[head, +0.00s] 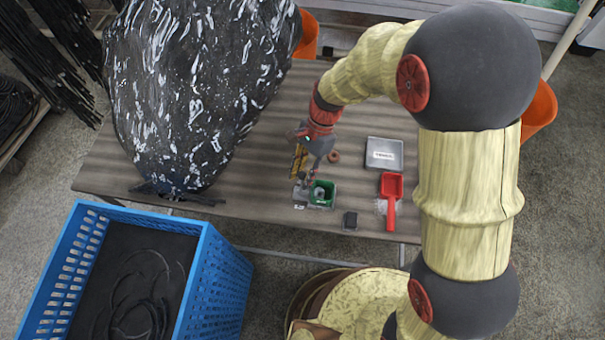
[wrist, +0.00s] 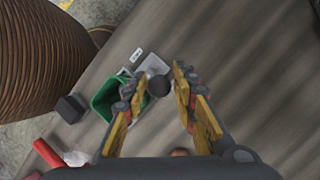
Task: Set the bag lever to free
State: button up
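A dark round knob (wrist: 158,86), which looks like the lever's end, shows in the wrist view between and beyond my fingertips. It stands over a grey plate (wrist: 152,65) beside a small white label (wrist: 136,55). The lever's position and the label's text are too small to read. My gripper (wrist: 157,79) is open, with a clear gap between its fingers and the knob. In the head view my gripper (head: 304,176) is low over the table beside a green bin (head: 322,194), and it hides most of the lever. The plate (head: 299,196) shows just below it.
A large black speckled bag (head: 195,85) bulks at the table's left. The green bin (wrist: 104,98), a black block (head: 350,220), a red scoop (head: 391,188), a grey scale (head: 384,152) and a reddish ring (head: 333,156) are nearby. A blue crate (head: 215,290) stands in front.

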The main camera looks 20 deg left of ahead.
jog(key=shift+c, duration=1.2)
jog(key=c, duration=0.4)
grip_shut()
